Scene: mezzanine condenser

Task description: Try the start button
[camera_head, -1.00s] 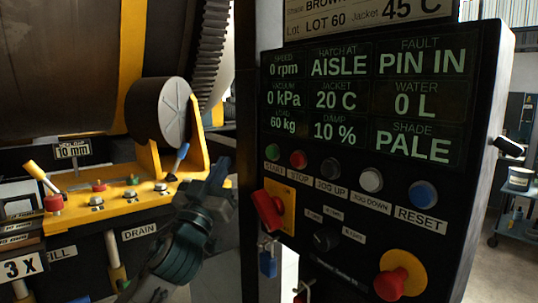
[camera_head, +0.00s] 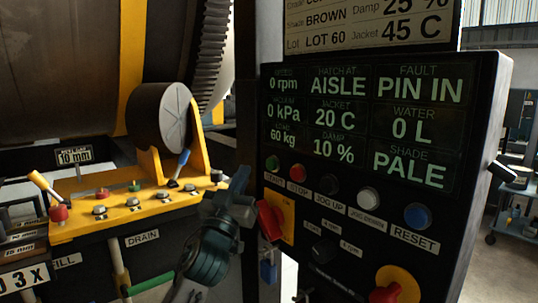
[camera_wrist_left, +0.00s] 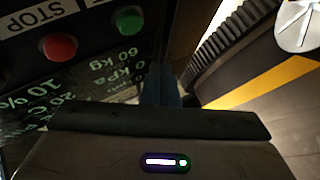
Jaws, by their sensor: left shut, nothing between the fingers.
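The green start button (camera_head: 272,163) sits at the left end of the button row on the black control panel (camera_head: 455,120), its label partly unreadable. In the left wrist view the green button (camera_wrist_left: 127,20) shows at the top, beside the red stop button (camera_wrist_left: 58,46). My left gripper (camera_head: 241,178) is shut and empty, just left of the panel's edge and a little below the green button. It looks close to the panel but not touching the button; the exact gap is unclear. The screen reads 0 rpm, hatch at AISLE and fault PIN IN. My right gripper is out of view.
Below the buttons are a red rotary handle (camera_head: 270,219) on a yellow plate, a blue padlock (camera_head: 267,271) and a red emergency knob (camera_head: 386,293). A yellow valve shelf (camera_head: 130,208) and the dark drum (camera_head: 60,60) stand left. A blue cart (camera_head: 512,228) is far right.

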